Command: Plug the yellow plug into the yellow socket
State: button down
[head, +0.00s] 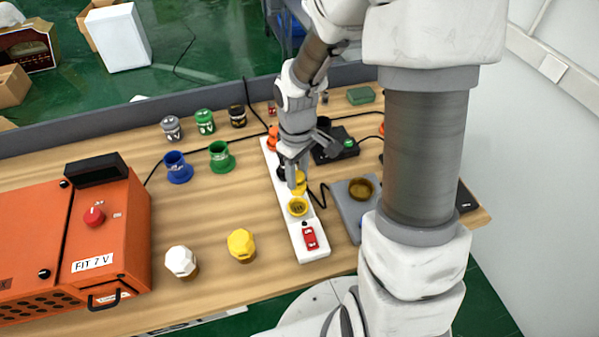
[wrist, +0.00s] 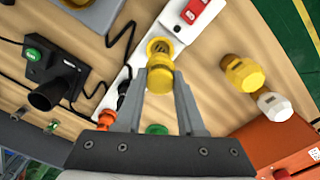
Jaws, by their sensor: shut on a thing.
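A yellow plug (head: 299,187) is held between the fingers of my gripper (head: 292,168). In the wrist view my gripper (wrist: 161,88) is shut on the plug (wrist: 160,78). The yellow socket (head: 298,207) sits on a white power strip (head: 311,253), its round face showing open in the head view. The plug is just behind the socket in that view. In the wrist view the plug partly covers the socket (wrist: 158,46). I cannot tell whether the two touch.
A red switch (head: 310,238) is on the strip's near end. An orange box (head: 125,215) stands left. White (head: 181,261) and yellow (head: 241,245) faceted caps stand on the table. Blue (head: 177,167) and green (head: 221,156) holders stand behind. A grey block (head: 349,187) is right of the strip.

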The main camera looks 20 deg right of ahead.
aim_at(298, 193)
jog(key=shift+f+b, duration=2.45)
jog(key=shift+f, duration=0.65)
jog(key=shift+f+b, duration=0.45)
jog(key=shift+f, duration=0.25)
dwell(0.5)
grip_release()
dwell(0.4)
jog(key=shift+r, duration=0.15)
jog(key=shift+r+p, duration=2.95)
jog(key=shift+r, duration=0.5)
